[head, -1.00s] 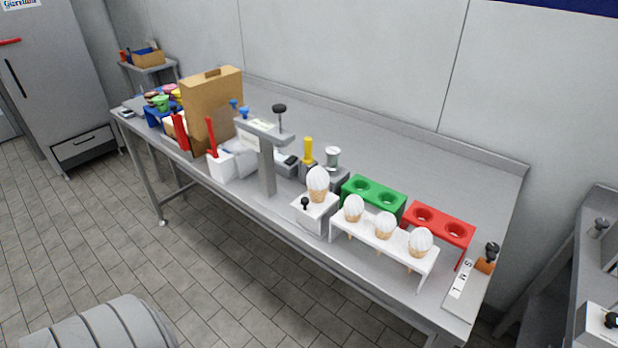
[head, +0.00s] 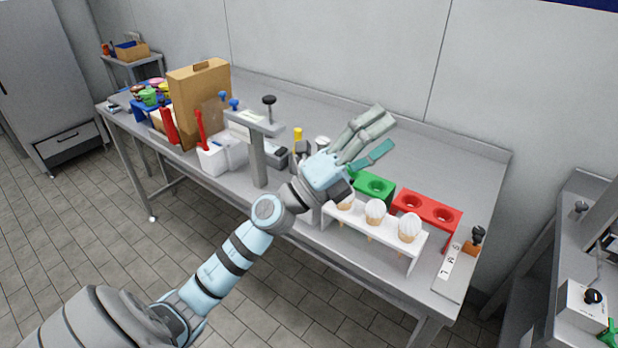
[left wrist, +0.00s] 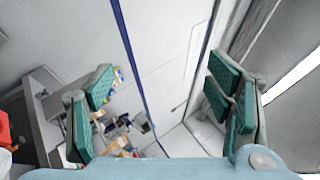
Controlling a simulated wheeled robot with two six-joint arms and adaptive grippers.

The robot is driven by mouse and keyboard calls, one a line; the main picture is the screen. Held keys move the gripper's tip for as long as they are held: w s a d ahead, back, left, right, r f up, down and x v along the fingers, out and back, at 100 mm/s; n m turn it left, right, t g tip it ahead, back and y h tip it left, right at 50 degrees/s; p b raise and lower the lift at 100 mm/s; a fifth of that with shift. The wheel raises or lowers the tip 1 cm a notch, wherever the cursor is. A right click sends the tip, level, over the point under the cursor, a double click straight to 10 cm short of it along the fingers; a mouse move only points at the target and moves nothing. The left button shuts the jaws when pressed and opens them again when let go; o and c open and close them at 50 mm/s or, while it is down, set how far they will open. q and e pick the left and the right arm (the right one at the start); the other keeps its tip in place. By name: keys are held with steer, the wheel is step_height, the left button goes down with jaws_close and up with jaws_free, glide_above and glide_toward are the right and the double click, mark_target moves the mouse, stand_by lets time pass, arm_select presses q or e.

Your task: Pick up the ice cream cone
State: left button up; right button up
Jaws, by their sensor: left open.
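Several ice cream cones with white tops are here. The white rack (head: 413,243) holds a left cone (head: 345,204), partly covered by my gripper, a middle cone (head: 375,212) and a right cone (head: 409,228). A cone on a white box, seen earlier left of the rack, is now hidden behind my left arm. My left gripper (head: 387,131) is open and empty above the back of the rack area, its fingers pointing up and right. In the left wrist view its spread fingers (left wrist: 165,108) have only wall and distant objects between them. My right gripper is not in view.
A green rack (head: 376,187) and a red rack (head: 427,208) stand behind the white rack. A grey post (head: 257,160) and a cardboard box (head: 195,105) are farther left. The table's back right is clear (head: 470,160).

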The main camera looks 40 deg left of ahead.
arm_select(q)
steer(key=w+a+f+m+g+y, duration=0.2)
steer(key=w+f+m+g, duration=0.2)
steer(key=f+m+g, duration=0.55)
steer(key=s+a+g+y, duration=0.25)
steer(key=a+y, duration=0.25)
steer(key=a, duration=0.5)
steer(key=s+a+g+y, duration=0.2)
steer(key=a+g+y, duration=0.15)
steer(key=a, duration=0.55)
steer(key=shift+m+t+y, duration=0.25)
steer(key=shift+m+t, duration=0.1)
steer(key=x, duration=1.3)
steer(key=shift+w+a+f, duration=0.2)
steer(key=shift+w+a, duration=0.05)
steer(key=shift+w, duration=0.2)
steer(key=c, duration=1)
